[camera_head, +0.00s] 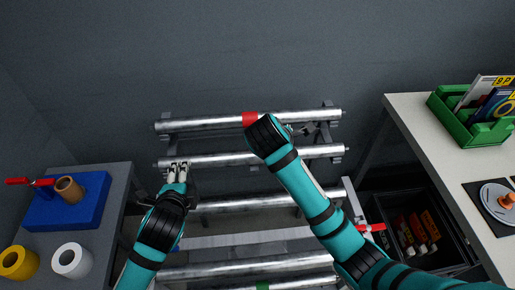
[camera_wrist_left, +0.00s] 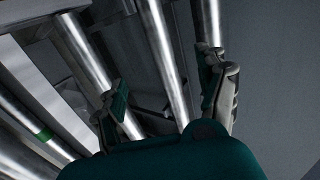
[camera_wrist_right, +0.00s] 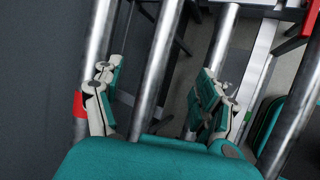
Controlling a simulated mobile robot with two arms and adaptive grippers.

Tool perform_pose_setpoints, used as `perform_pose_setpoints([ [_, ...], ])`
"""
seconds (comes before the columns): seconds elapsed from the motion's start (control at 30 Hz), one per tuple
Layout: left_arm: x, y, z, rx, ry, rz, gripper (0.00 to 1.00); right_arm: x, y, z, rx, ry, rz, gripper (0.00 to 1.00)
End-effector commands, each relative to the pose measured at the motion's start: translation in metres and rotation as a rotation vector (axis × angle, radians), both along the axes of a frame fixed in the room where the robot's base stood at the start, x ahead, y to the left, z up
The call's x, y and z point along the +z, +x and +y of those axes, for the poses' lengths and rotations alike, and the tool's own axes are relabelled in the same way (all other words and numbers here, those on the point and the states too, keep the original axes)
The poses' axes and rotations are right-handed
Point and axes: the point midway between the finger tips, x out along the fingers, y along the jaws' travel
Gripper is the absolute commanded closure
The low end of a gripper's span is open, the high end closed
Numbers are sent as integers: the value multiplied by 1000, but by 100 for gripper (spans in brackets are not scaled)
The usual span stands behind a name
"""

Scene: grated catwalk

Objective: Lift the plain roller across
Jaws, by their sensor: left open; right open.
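A rack holds several metal rollers running left to right. The backmost roller (camera_head: 200,124) has a red band (camera_wrist_right: 80,104). The plain roller (camera_head: 225,159) just in front of it has no visible band. My left gripper (camera_head: 178,170) is open near its left end; in the left wrist view the plain roller (camera_wrist_left: 166,62) passes between the fingers. My right gripper (camera_wrist_right: 157,98) is open; in the right wrist view the plain roller (camera_wrist_right: 155,70) runs between its fingers. Neither gripper visibly clamps the roller.
Another bare roller (camera_head: 250,202) lies in front, then a pale beam (camera_head: 250,239) and a roller with a green band (camera_head: 262,285). A grey table (camera_head: 110,235) with a blue block stands left. A white table (camera_head: 430,140) with a green bin and a dark crate (camera_head: 450,230) are right.

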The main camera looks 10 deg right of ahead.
Motion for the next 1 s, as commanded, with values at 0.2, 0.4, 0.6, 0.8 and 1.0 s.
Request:
perform_pose_setpoints([
  [0.2, 0, 0, 0, -4, 6, -2, 26, 1, 0, 1, 5, -4, 0, 26],
  [0.4, -3, 5, 0, -2, 5, -2, 26, -4, 3, -2, 1, -4, 2, 26],
  [0.6, -19, 30, 0, 1, 4, -1, 26, -27, 17, -13, 2, -5, 5, 26],
  [0.8, -42, 63, 0, -1, 3, 0, 26, -58, 38, -29, 1, -5, 5, 26],
  [1.0, -64, 96, 0, 0, 2, 0, 26, -89, 58, -44, 1, -4, 3, 26],
])
